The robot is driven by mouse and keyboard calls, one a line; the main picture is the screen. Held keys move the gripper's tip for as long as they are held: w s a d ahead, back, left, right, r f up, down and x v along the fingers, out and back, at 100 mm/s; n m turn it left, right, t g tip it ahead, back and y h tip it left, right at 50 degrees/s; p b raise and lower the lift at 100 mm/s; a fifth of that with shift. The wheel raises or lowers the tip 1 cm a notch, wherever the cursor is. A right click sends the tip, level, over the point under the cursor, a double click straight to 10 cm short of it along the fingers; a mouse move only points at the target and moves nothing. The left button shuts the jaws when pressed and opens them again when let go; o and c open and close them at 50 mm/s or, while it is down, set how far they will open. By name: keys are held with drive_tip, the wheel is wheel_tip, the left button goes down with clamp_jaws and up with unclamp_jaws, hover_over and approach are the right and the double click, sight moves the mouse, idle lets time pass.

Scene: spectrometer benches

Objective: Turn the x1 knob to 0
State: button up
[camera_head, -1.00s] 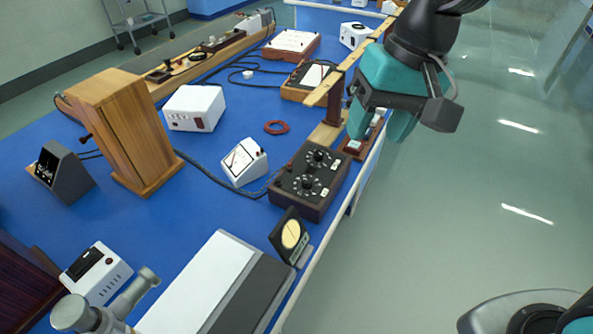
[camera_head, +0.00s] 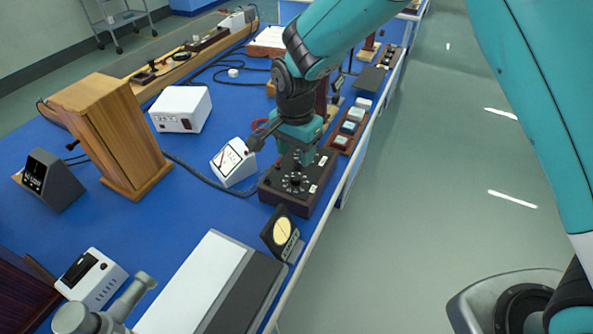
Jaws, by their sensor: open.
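The dark brown knob box (camera_head: 315,203) stands near the right edge of the blue bench. Its near black knob (camera_head: 295,181), with a ring of pale marks around it, shows in the open. Its far knob is mostly hidden by my gripper. The label x1 is too small to read, so I cannot tell which knob carries it. My gripper (camera_head: 297,158), teal with a dark wrist, points down over the far part of the box with its jaws open. Its fingertips are close to the far knob, but I cannot tell whether they touch it.
A white slanted meter (camera_head: 233,162) stands just left of the box. A black stand with a round yellow face (camera_head: 281,233) is in front. A wooden strip with pale blocks (camera_head: 349,128) lies behind to the right.

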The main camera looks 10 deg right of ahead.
sight(296, 176)
wheel_tip(296, 176, down, 8)
drive_tip(key=shift+r+p, duration=0.15)
drive_tip(key=shift+p, duration=0.35)
drive_tip(key=c, duration=0.9)
